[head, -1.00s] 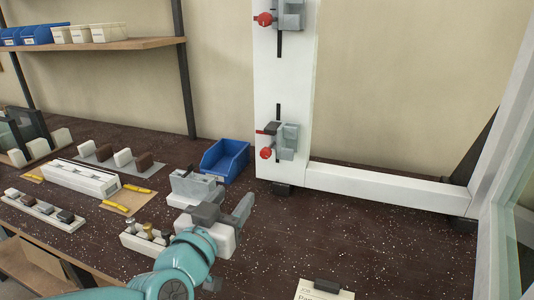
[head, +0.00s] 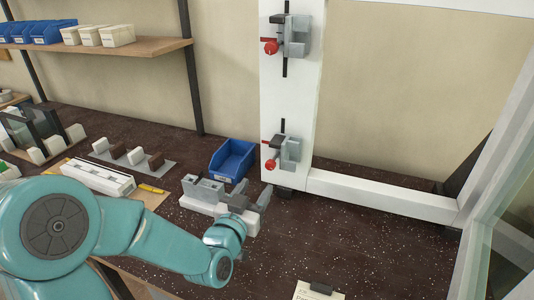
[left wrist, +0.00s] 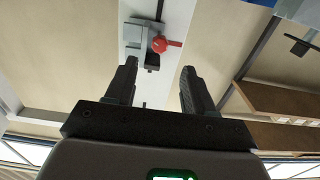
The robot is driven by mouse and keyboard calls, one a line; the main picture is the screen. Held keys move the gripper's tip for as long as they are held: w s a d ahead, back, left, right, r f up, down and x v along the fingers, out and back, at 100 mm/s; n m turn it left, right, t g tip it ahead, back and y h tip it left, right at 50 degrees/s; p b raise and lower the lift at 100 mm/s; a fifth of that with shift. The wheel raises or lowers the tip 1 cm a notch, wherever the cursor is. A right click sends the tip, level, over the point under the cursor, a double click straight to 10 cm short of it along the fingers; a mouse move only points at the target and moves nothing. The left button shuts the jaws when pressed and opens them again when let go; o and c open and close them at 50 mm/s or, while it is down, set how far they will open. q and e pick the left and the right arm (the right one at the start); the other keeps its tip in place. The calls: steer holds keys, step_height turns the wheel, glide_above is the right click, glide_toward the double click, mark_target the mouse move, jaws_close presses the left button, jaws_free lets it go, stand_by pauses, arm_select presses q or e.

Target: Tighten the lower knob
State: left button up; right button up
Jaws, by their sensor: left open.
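The lower clamp (head: 290,152) is grey, on a white upright profile (head: 290,100), with a red lower knob (head: 270,165) on its left side. My left gripper (head: 254,198) is open and empty, below and to the left of the lower knob, apart from it. In the left wrist view, a red knob (left wrist: 160,44) on a grey clamp (left wrist: 140,42) shows beyond my two spread fingers (left wrist: 158,72); it looks like the lower one. An upper clamp (head: 295,36) with its own red knob (head: 271,47) sits higher on the profile. My right gripper is not in view.
A blue bin (head: 232,160) stands just left of the profile. A grey and white fixture (head: 203,191) stands on the dark bench beside my left gripper. The bench right of the gripper is mostly clear, with a card (head: 318,290) at the front.

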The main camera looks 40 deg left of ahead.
mark_target(269, 168)
arm_select(q)
steer(key=p+x, duration=0.1)
steer(key=x, duration=0.7)
steer(key=shift+w, duration=0.15)
jaws_close()
